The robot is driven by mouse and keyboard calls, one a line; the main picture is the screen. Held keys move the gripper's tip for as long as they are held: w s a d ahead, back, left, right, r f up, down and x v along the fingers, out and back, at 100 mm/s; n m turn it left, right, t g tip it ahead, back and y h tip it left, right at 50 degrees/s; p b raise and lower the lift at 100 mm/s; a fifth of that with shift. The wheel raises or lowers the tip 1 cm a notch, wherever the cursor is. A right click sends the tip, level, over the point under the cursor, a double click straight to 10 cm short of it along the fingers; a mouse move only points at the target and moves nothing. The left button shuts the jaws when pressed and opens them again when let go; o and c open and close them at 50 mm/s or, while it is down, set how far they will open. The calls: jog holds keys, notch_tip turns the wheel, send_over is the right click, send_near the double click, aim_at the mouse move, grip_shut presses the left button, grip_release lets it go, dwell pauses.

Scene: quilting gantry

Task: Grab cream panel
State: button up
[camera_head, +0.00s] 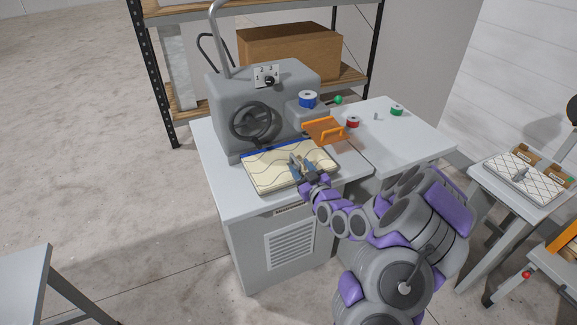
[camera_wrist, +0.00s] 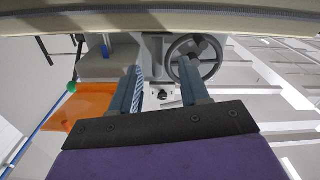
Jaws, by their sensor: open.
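The cream panel (camera_head: 268,174), a flat quilted pad with dark wavy lines and a dark edge, lies on the white worktable in front of the grey machine. My gripper (camera_head: 299,163) is over its right part, fingers pointing toward the machine. A small tan upright piece shows at the fingers; I cannot tell whether it belongs to the panel. In the wrist view my gripper (camera_wrist: 162,70) has its two fingers apart, with no panel between them. A cream edge, likely the panel (camera_wrist: 250,24), runs across the top of that view, beyond the fingertips. Contact is unclear.
The grey machine (camera_head: 262,100) with a dark handwheel (camera_head: 250,121) stands behind the panel. An orange-edged plate (camera_head: 323,131) and blue, red and green spools are to the right. A side table (camera_head: 520,180) holds a white quilted piece. Shelving stands behind.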

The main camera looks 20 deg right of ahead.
aim_at(288, 159)
jog(key=w+b, duration=0.1)
jog(key=w, duration=0.2)
jog(key=shift+f, duration=0.2)
jog(key=shift+w+r, duration=0.1)
jog(key=shift+w, duration=0.8)
grip_shut()
